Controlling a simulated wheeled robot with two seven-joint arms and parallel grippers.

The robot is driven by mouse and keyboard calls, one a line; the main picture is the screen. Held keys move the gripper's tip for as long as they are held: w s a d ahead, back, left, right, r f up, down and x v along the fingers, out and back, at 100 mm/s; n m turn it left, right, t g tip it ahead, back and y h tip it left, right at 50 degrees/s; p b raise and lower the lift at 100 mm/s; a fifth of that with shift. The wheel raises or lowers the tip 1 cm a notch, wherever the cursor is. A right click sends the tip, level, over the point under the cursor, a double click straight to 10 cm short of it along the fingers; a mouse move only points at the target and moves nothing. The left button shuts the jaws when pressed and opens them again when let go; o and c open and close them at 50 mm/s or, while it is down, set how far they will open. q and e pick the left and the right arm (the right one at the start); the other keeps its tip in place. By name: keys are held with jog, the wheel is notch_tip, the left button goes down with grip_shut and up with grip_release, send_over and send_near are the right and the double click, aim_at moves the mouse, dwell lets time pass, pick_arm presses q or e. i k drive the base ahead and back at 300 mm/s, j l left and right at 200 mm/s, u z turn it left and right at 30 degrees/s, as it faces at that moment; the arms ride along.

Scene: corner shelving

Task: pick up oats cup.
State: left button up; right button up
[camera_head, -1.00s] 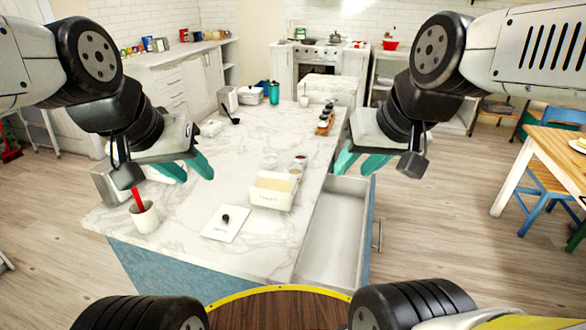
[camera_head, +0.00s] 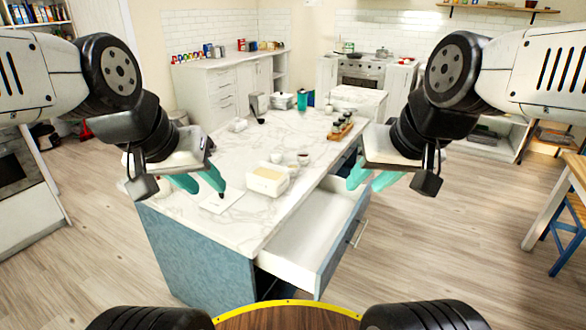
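Several small cups (camera_head: 303,158) stand on the marble-topped island (camera_head: 235,228), behind a white butter-dish-like tub (camera_head: 268,180). They are too small to tell which one, if any, holds oats. My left gripper (camera_head: 199,182) is open and empty, its teal fingers apart, in front of the island's left part in the picture. My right gripper (camera_head: 372,178) is also open and empty, in front of the island's right side. Both grippers look apart from the cups. My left gripper and arm hide part of the countertop.
A drawer (camera_head: 310,228) stands pulled out on the island's right side. A white board (camera_head: 220,203) lies near the front edge. Wooden floor is open at the left and right.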

aim_at(294, 167)
jog(key=l+u, duration=0.25)
jog(key=l, duration=0.4)
jog(key=l+u, duration=0.3)
jog(key=l, duration=0.35)
jog(key=i+l+u, duration=0.15)
jog(key=i+l, duration=0.15)
jog(key=i+l+u, duration=0.15)
jog(key=l, duration=0.4)
jog(key=i+j, duration=0.05)
jog(key=i, duration=0.05)
